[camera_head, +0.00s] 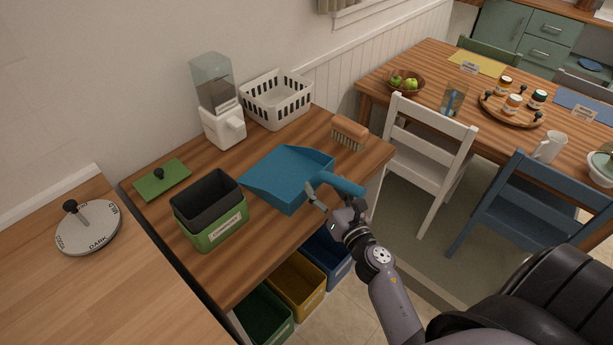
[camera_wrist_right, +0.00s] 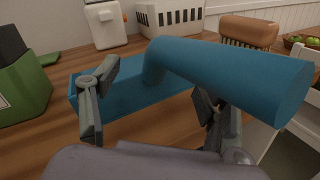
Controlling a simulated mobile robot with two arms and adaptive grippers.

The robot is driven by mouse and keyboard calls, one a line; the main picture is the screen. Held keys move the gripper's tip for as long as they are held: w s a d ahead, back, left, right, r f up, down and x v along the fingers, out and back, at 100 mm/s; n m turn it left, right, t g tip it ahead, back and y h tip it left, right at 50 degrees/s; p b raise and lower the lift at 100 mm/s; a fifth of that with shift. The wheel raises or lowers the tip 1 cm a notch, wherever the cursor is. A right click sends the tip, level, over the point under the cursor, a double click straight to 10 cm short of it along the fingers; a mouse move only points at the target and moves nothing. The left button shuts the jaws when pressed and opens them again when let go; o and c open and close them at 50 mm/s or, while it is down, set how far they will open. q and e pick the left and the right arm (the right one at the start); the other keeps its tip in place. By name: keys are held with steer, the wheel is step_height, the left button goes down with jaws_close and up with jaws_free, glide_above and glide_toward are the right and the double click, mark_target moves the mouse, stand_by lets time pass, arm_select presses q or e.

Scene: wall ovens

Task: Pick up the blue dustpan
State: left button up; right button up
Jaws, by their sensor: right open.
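The blue dustpan (camera_head: 285,175) lies on the wooden side table, its pan toward the wall and its thick round handle (camera_head: 336,183) pointing toward the table's right front edge. My right gripper (camera_head: 334,200) is at the handle, with its fingers apart. In the right wrist view the handle (camera_wrist_right: 230,75) crosses close in front of the open fingers (camera_wrist_right: 155,105), passing above the right finger. The left finger stands apart from it, beside the pan (camera_wrist_right: 130,98). I cannot tell whether the right finger touches the handle. My left gripper is not in view.
A brush (camera_head: 349,133) lies behind the handle. A green bin with a dark insert (camera_head: 212,215) stands left of the pan. A white dispenser (camera_head: 219,110) and white basket (camera_head: 276,100) are at the back. A white chair (camera_head: 425,150) stands to the right.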

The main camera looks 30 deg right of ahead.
mark_target(319, 179)
steer(key=w, duration=0.4)
steer(key=shift+p, duration=0.35)
steer(key=shift+s, duration=0.15)
steer(key=shift+c, duration=0.5)
jaws_close()
